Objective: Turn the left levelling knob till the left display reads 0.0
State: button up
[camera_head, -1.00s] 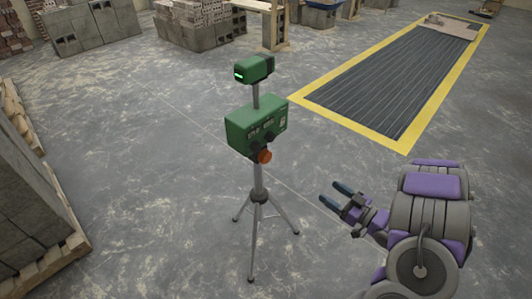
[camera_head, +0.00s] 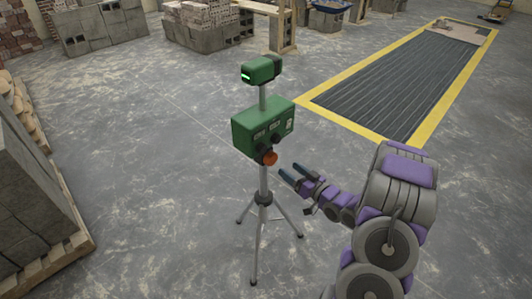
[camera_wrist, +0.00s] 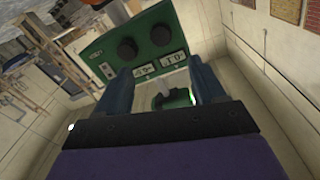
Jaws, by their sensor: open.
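The green control box (camera_head: 252,130) stands on a tripod (camera_head: 264,202). Its front has a left knob (camera_head: 261,150), a right knob (camera_head: 273,141), a left display (camera_head: 259,135) and a right display (camera_head: 275,127). An orange part (camera_head: 270,158) sits at the lower front. My gripper (camera_head: 292,172) is open and empty, right of and below the box, apart from it. The wrist view appears upside down: two dark knobs (camera_wrist: 127,48) (camera_wrist: 160,34) lie above the small displays (camera_wrist: 144,69) between and beyond my fingers. Their digits are too small to read surely.
A green sensor head (camera_head: 262,70) with a lit green strip tops the tripod. A block-laden pallet (camera_head: 75,250) stands at left. A yellow-edged grated strip (camera_head: 400,90) lies at right. Bare floor surrounds the tripod, whose legs spread out.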

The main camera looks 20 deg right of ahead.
aim_at(264, 150)
jog(key=b+x, duration=0.2)
jog(key=x, duration=1)
jog(key=shift+x, duration=0.9)
jog(key=c, duration=1.1)
jog(key=shift+o, duration=0.2)
jog(key=shift+r, duration=0.1)
jog(key=shift+r+p, duration=0.1)
jog(key=shift+p, duration=0.4)
